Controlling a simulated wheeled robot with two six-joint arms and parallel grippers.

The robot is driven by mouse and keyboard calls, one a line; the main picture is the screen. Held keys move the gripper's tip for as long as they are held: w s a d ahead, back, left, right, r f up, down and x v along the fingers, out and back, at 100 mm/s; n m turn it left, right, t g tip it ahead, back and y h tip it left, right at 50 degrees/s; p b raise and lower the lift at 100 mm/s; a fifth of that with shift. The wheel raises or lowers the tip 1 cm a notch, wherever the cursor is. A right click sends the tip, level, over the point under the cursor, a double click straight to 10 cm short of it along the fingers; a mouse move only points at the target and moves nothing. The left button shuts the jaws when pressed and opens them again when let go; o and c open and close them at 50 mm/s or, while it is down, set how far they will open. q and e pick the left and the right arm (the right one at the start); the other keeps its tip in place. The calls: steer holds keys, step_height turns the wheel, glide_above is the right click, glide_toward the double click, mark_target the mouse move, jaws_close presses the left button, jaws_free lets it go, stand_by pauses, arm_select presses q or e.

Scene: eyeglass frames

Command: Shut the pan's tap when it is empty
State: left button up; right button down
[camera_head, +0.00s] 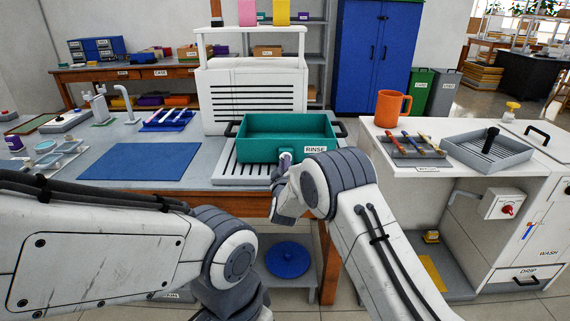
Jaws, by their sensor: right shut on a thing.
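The teal pan (262,147), labelled RINSE, sits level on a grey slatted drainboard (228,173) at the front edge of the bench. I see no liquid on the part of its inside that shows, but its floor is mostly hidden by the front wall. My right gripper (284,162) is at the middle of the pan's front wall, shut on the pan's tap. The gripper and wrist cover the tap, so its handle position and any flow do not show. My left arm bends down at the lower left; its gripper is out of view.
A blue mat (142,161) lies left of the pan, with small trays beyond it. A white slotted rack (253,98) stands behind the pan. On the right counter are an orange mug (389,108), tools on a mat and a grey tray (487,151). A blue lid (287,260) lies below.

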steer(key=c, duration=0.9)
jaws_free()
steer(key=shift+o, duration=0.2)
steer(key=s, duration=1)
steer(key=shift+s, duration=0.3)
